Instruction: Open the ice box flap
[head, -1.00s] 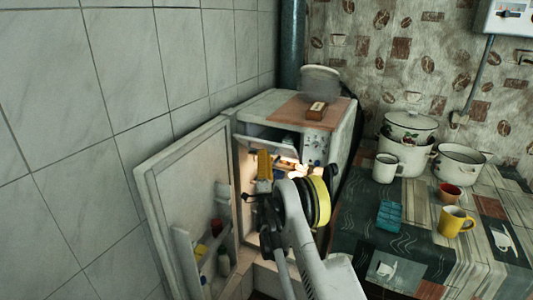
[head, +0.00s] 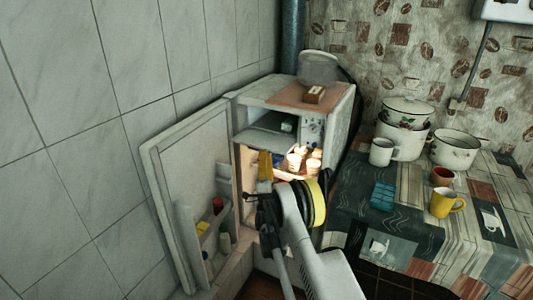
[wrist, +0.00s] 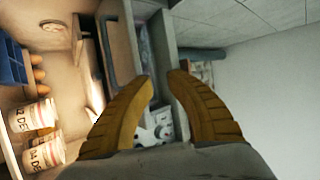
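The small fridge stands open, and its ice box (head: 272,122) is at the top of the inside. The ice box flap (head: 262,142) shows in the head view as a pale panel swung down to about level, leaving the compartment front uncovered. My gripper (head: 265,154) is just below and in front of the flap. In the wrist view my gripper's yellow fingers (wrist: 161,78) are apart with nothing held between them. A pale panel with a dark handle (wrist: 108,55) lies left of the fingers there. I cannot tell whether a finger touches the flap.
The fridge door (head: 188,190) stands open at left, with bottles on its shelves. White printed tubs (wrist: 40,115) sit inside the fridge below the ice box. A table (head: 345,205) with pots and a yellow mug (head: 447,203) is at right.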

